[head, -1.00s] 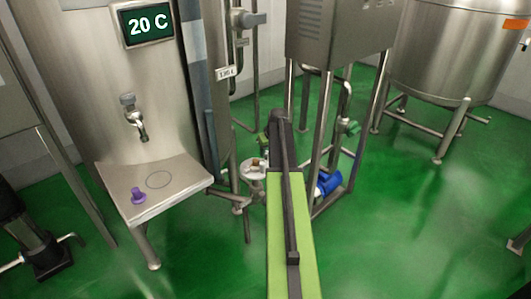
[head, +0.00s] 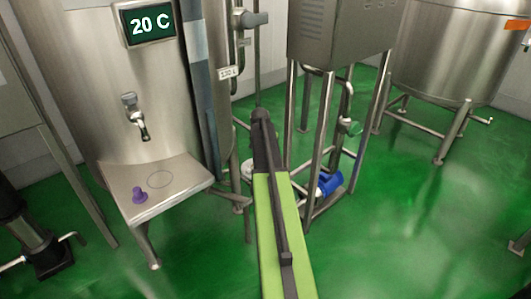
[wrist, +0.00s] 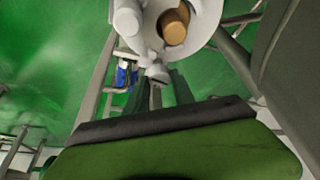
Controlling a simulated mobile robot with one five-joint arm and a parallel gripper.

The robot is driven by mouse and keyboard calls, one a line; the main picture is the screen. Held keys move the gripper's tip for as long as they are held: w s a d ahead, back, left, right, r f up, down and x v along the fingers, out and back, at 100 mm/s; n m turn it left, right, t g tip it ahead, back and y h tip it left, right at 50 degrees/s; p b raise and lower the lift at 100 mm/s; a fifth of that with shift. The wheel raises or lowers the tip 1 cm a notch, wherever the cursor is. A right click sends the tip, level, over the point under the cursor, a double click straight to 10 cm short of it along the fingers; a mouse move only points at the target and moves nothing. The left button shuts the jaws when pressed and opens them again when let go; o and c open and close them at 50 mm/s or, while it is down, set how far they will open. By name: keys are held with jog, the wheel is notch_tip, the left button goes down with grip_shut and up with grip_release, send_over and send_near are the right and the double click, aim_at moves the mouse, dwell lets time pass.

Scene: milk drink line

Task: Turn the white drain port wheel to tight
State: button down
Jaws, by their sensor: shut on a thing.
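The white drain port wheel (wrist: 205,22) fills the top of the wrist view, with a tan round hub in its middle and white knobs at its rim. In the head view only a sliver of the wheel (head: 246,168) shows left of my arm, low beside the steel tank; the rest is hidden. My gripper (wrist: 158,82) is at the wheel's near rim, its dark fingers on either side of a white knob there, and it is shut on the wheel. The exact contact is partly hidden in the wrist view, and my arm covers the gripper in the head view.
The tank's steel shelf (head: 185,172) with a purple knob-like piece (head: 139,194) stands left of my arm. A steel frame with a blue pump (head: 328,182) is close on the right. Green floor is free at the right front.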

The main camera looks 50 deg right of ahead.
jog(key=m, duration=0.1)
jog(key=m+g, duration=0.1)
jog(key=m, duration=0.1)
jog(key=shift+w+a+m, duration=0.15)
jog(key=shift+w+m, duration=0.15)
jog(key=m+g, duration=0.2)
jog(key=m, duration=0.2)
jog(key=shift+w+m, duration=0.15)
jog(key=shift+m, duration=0.15)
jog(key=m+g, duration=0.1)
jog(key=m, duration=0.2)
jog(key=shift+w, duration=0.1)
jog(key=shift+m+g+y, duration=0.5)
jog(key=shift+m+g, duration=0.1)
jog(key=shift+m, duration=1.3)
jog(key=c, duration=1.1)
grip_release()
jog(key=shift+o, duration=0.2)
